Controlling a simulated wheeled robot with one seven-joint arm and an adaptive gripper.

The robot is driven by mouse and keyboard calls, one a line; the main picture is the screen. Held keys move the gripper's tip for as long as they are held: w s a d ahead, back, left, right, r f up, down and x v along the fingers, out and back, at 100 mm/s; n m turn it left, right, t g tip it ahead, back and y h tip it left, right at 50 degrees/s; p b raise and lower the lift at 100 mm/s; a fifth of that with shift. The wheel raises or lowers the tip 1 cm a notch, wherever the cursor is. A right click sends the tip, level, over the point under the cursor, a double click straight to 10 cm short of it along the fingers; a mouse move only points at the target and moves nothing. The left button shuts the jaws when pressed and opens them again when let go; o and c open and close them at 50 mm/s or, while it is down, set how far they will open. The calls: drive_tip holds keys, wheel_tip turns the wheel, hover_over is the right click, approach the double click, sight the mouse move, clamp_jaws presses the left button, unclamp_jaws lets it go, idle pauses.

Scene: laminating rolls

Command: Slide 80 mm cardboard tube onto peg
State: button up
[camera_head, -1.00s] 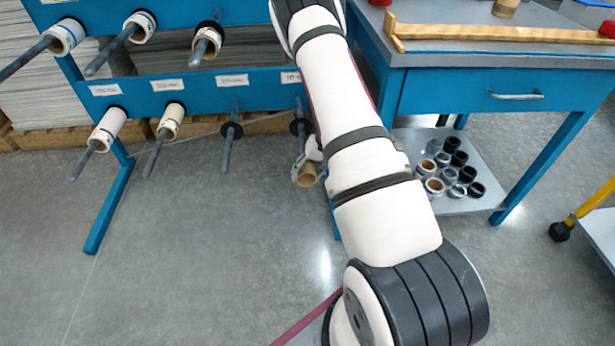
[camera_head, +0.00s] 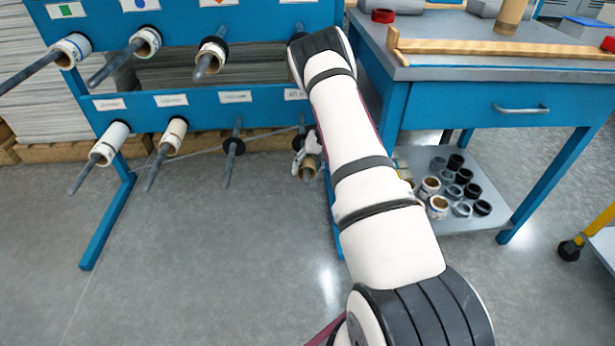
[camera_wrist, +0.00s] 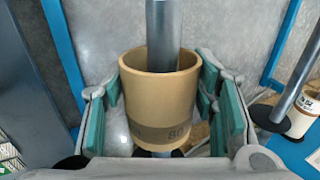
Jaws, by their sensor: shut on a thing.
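The tan cardboard tube, marked 80 with a darker band, (camera_wrist: 160,95) is in the middle of the wrist view. My gripper (camera_wrist: 163,108) is shut on it, with green pads on its left and right sides. A grey metal peg (camera_wrist: 163,30) runs into the tube's open end, and a bit of metal shows past the tube's lower end, so the tube is around the peg. In the head view the tube (camera_head: 308,172) shows small below my gripper (camera_head: 305,152), at the right end of the rack's lower row. My arm hides most of that peg.
The blue rack (camera_head: 200,125) holds several pegs, some with rolls. A neighbouring peg with a white roll (camera_wrist: 300,118) stands at the right of the wrist view. A blue workbench (camera_head: 470,110) is right of my arm, with rings and small rolls on its lower shelf (camera_head: 490,222).

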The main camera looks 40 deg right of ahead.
drive_tip(key=w+d, duration=0.1)
drive_tip(key=w+d+b, duration=0.1)
drive_tip(key=w, duration=0.1)
drive_tip(key=w+d+b, duration=0.1)
drive_tip(key=w, duration=0.1)
drive_tip(key=shift+w+d+f, duration=0.1)
drive_tip(key=shift+w+d, duration=0.15)
drive_tip(key=shift+d, duration=0.15)
drive_tip(key=shift+w+d+b, duration=0.5)
drive_tip(key=shift+w, duration=0.25)
drive_tip(key=o, duration=1.2)
drive_tip(key=v, duration=1.2)
drive_tip(key=shift+w, duration=0.1)
